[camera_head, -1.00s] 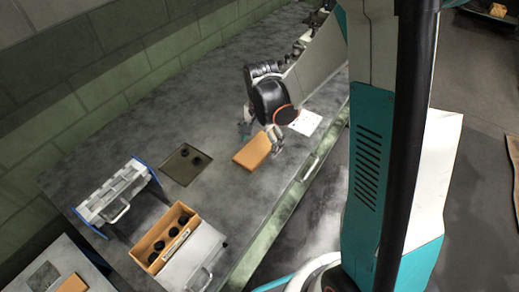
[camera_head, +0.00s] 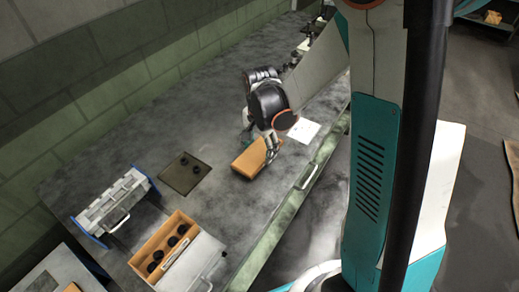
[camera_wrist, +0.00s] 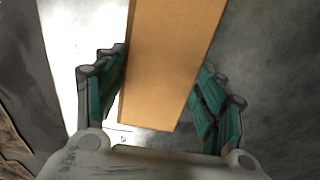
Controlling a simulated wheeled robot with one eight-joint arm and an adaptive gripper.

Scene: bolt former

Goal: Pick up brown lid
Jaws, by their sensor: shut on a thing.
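The brown lid (camera_head: 249,160) is a flat, rectangular orange-brown piece on or just above the grey worktop; I cannot tell whether it is clear of the surface. My gripper (camera_head: 260,147) reaches over it from above, with one finger on each side. In the wrist view the lid (camera_wrist: 172,62) runs between the two teal-padded fingers of my gripper (camera_wrist: 160,76), which is shut on it. The lid's far end is cut off by the top of the wrist view.
An open orange box (camera_head: 152,246) holds several dark round parts at the front left. A grey case with blue ends (camera_head: 114,203) stands left of it. A dark square plate (camera_head: 182,182) with small black pieces lies left of the lid. A white sheet (camera_head: 304,131) lies to the right.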

